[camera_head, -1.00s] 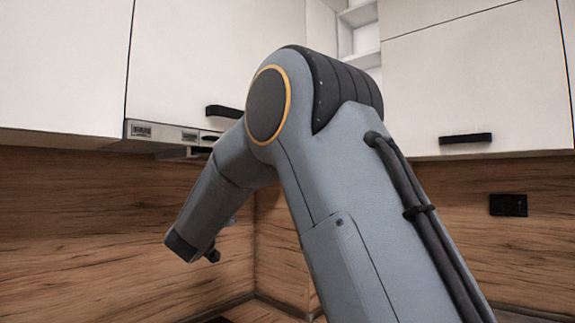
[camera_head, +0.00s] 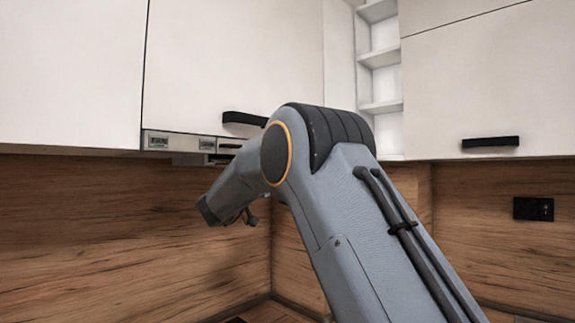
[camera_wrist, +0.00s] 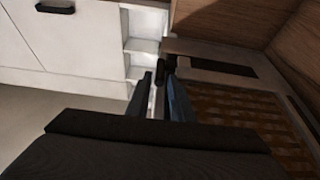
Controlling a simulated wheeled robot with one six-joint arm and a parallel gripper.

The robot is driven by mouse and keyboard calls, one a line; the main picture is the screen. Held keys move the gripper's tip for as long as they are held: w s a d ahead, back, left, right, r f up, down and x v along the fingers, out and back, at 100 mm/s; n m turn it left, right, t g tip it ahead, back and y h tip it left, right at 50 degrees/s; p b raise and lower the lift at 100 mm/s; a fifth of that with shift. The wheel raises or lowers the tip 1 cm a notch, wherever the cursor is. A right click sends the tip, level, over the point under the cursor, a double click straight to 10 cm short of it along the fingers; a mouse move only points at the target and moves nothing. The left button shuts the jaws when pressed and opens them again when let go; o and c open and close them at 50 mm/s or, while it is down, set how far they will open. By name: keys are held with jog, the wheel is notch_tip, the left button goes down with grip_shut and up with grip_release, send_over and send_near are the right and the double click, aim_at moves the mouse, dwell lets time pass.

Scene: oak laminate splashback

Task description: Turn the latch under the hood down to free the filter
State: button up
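My gripper (camera_wrist: 160,86) shows in the wrist view as two dark fingers with a gap between them. It is open, and I see nothing clamped. A small dark upright piece (camera_wrist: 160,71), which looks like the latch, shows between and just beyond the fingertips; I cannot tell whether they touch it. The brown meshed filter (camera_wrist: 245,108) lies to the right of the fingers in the hood's underside. In the head view the hood's front strip (camera_head: 182,143) shows under the white cabinets; the latch and filter are hidden there, and my fingers cannot be made out.
White wall cabinets (camera_head: 235,55) with black handles (camera_head: 245,118) hang above the hood. Open corner shelves (camera_head: 380,58) stand to the right. A wooden splashback (camera_head: 100,230) lines the wall, with a black socket (camera_head: 533,209) at the right. Free room lies below the cabinets.

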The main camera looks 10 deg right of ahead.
jog(key=shift+w+d+r, duration=0.15)
jog(key=shift+w+d, duration=0.1)
jog(key=shift+d, duration=0.05)
jog(key=shift+c, duration=0.4)
grip_shut()
jog(key=shift+d, duration=0.1)
